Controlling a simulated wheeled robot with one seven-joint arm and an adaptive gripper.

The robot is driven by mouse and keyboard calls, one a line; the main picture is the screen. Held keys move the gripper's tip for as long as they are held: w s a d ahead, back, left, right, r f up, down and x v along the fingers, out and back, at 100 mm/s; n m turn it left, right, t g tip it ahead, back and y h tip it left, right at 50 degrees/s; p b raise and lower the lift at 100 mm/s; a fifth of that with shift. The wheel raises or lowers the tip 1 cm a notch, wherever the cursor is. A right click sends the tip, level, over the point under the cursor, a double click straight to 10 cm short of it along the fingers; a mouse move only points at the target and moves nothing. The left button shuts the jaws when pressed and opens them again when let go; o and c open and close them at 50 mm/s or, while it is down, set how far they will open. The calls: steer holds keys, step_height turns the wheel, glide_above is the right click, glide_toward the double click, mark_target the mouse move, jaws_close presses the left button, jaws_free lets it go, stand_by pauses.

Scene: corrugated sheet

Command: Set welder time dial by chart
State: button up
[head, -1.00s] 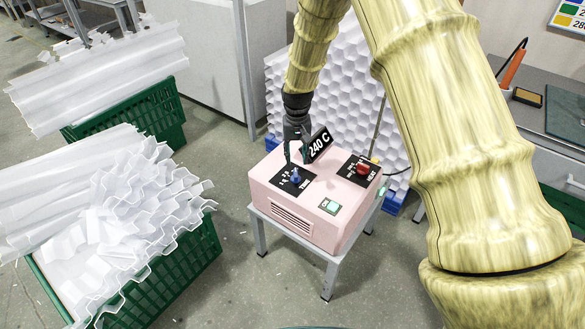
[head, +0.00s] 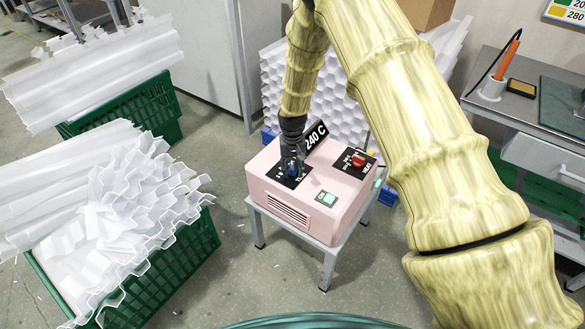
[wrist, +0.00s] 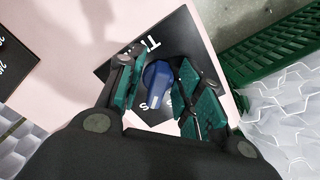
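The pink welder box (head: 281,215) stands on a small grey stand in the head view. On its top are a blue time dial (head: 292,171) on a black plate and a red heat dial (head: 358,160) on another black plate. A black "240 C" sign (head: 316,134) stands behind them. My gripper (head: 293,165) is down at the blue dial. In the wrist view the blue dial (wrist: 157,80) sits between the two green-padded fingers (wrist: 160,88), with a visible gap on the right side. The dial's scale is mostly hidden by my gripper.
Green crates (head: 180,262) of white corrugated sheet stand on the left. White stacked sheet (head: 325,80) is behind the box. A workbench with a soldering iron (head: 506,62) is on the right. A colour chart (head: 566,10) is partly cut off.

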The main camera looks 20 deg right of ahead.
steer(key=shift+f, duration=0.1)
steer(key=shift+c, duration=0.4)
jaws_close()
steer(key=n, duration=0.3)
steer(key=n+p, duration=0.1)
steer(key=n, duration=0.1)
steer(key=shift+d+n, duration=0.25)
steer(key=shift+n, duration=0.05)
steer(key=shift+w+d+n, duration=0.1)
steer(key=shift+d+n, duration=0.05)
steer(key=shift+n, duration=1.95)
